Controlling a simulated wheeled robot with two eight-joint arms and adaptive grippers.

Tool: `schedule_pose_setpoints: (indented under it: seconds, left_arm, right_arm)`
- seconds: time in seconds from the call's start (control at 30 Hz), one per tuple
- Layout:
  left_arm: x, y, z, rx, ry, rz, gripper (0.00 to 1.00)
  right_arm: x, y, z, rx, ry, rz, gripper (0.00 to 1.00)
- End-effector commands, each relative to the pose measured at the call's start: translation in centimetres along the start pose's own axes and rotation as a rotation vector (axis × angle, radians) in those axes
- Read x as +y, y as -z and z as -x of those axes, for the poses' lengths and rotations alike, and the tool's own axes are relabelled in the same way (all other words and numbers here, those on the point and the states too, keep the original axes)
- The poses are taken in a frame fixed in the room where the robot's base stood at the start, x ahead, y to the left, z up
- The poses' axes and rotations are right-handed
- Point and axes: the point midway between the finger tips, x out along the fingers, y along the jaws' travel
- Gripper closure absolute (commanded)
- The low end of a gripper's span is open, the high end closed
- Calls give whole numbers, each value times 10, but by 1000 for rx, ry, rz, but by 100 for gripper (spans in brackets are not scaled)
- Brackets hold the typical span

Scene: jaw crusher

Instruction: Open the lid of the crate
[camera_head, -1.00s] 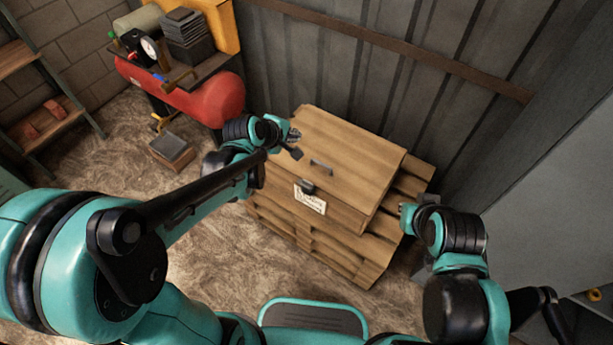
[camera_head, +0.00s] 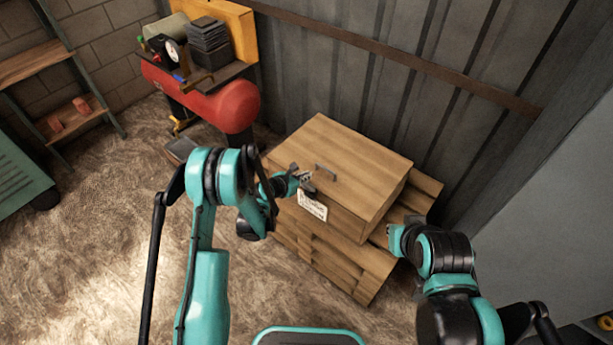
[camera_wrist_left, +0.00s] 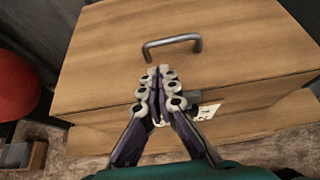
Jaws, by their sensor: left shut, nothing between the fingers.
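The wooden crate (camera_head: 350,222) stands on a pallet with its lid (camera_head: 345,165) down. A dark metal handle (camera_head: 325,171) sits on the lid near its front edge; it also shows in the left wrist view (camera_wrist_left: 172,45). A latch (camera_wrist_left: 192,97) and a white label (camera_head: 312,205) are on the front face. My left gripper (camera_head: 305,180) is at the front edge of the lid, close to the handle and latch, shut and empty. In the left wrist view its fingertips (camera_wrist_left: 158,72) are together just below the handle. My right gripper (camera_head: 393,232) is beside the crate's right side; its fingers are barely visible.
A red compressor (camera_head: 205,98) stands behind and left of the crate. A corrugated wall (camera_head: 400,80) is close behind the crate. The floor at the front left is open.

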Motion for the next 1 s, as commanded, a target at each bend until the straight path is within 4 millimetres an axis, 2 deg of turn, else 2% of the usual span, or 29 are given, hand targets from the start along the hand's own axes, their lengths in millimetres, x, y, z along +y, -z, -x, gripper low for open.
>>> schedule_pose_setpoints:
  seconds: [0.2,0.4,0.6,1.0]
  left_arm:
    - [-1,3,-44,0,2,-4,100]
    - [0,2,-70,1,1,-3,100]
    - [-1,0,-79,1,1,-4,100]
    - [1,-3,-76,16,0,-5,100]
  right_arm:
    - [0,-9,-13,0,0,0,100]
    - [0,-14,-20,0,0,0,100]
    - [0,-15,-22,0,0,0,100]
    - [0,-14,-19,0,0,0,100]
